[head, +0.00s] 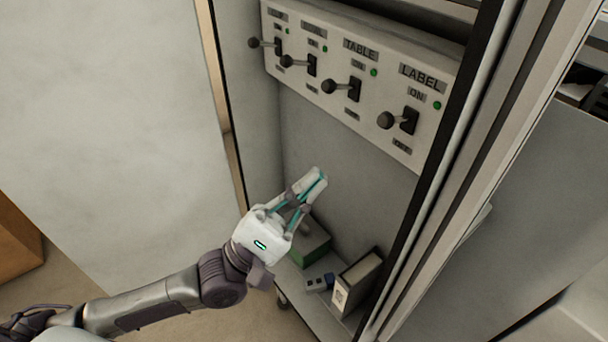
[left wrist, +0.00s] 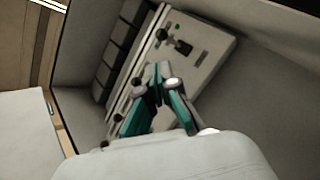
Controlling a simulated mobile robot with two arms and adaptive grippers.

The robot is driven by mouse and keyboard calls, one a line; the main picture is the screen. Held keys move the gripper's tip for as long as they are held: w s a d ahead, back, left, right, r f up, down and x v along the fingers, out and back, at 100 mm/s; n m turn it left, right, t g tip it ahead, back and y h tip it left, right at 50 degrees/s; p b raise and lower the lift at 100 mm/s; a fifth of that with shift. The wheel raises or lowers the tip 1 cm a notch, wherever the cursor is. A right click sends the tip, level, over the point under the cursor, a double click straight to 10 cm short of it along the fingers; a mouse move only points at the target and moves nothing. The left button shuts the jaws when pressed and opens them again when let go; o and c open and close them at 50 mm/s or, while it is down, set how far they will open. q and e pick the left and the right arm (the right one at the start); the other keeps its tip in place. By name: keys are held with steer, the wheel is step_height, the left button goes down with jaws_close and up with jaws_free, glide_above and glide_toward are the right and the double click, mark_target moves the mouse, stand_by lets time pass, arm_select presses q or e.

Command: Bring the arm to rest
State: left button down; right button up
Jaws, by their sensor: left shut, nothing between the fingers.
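My left gripper (head: 318,178) is shut and empty. In the head view it is in front of the cabinet's back wall, below the lever panel (head: 388,135) and apart from the levers. My left arm (head: 160,293) reaches in from the lower left. In the left wrist view the fingertips (left wrist: 160,72) meet in front of the panel (left wrist: 202,52). The panel carries several black levers with round knobs, such as the one under LABEL (head: 400,121), with small green lights beside them. My right gripper is in neither view.
Below the gripper, the cabinet floor holds a green box (head: 312,244), a small dark object (head: 320,283) and a pale upright box (head: 357,281). The cabinet's metal frame (head: 460,150) stands at the right. A pale door or wall panel (head: 105,120) fills the left. An orange-brown box (head: 15,240) is at the left edge.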

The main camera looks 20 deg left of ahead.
arm_select(q)
steer(key=w+d+f+m+g+y, duration=0.25)
steer(key=d+f+m+y, duration=0.25)
steer(key=f+m+y, duration=0.4)
steer(key=s+a+f+m+g+y, duration=0.1)
steer(key=a+f+m+g+y, duration=0.15)
steer(key=f, duration=0.45)
steer(key=s+a+f+m+g+y, duration=0.1)
steer(key=a+f+y, duration=0.2)
steer(key=f, duration=0.3)
steer(key=s+a+f+m+g+y, duration=0.55)
steer(key=s+a+f+g, duration=0.25)
steer(key=s+a+f, duration=0.5)
step_height(320, 180, down, 26)
steer(key=s+d+r, duration=0.1)
steer(key=s, duration=0.1)
steer(key=s+a+f+g+y, duration=0.1)
steer(key=s+a+f+g, duration=0.1)
steer(key=s+f, duration=1.3)
steer(key=shift+s+a+f, duration=0.35)
steer(key=shift+s+a, duration=0.1)
steer(key=shift+s, duration=0.1)
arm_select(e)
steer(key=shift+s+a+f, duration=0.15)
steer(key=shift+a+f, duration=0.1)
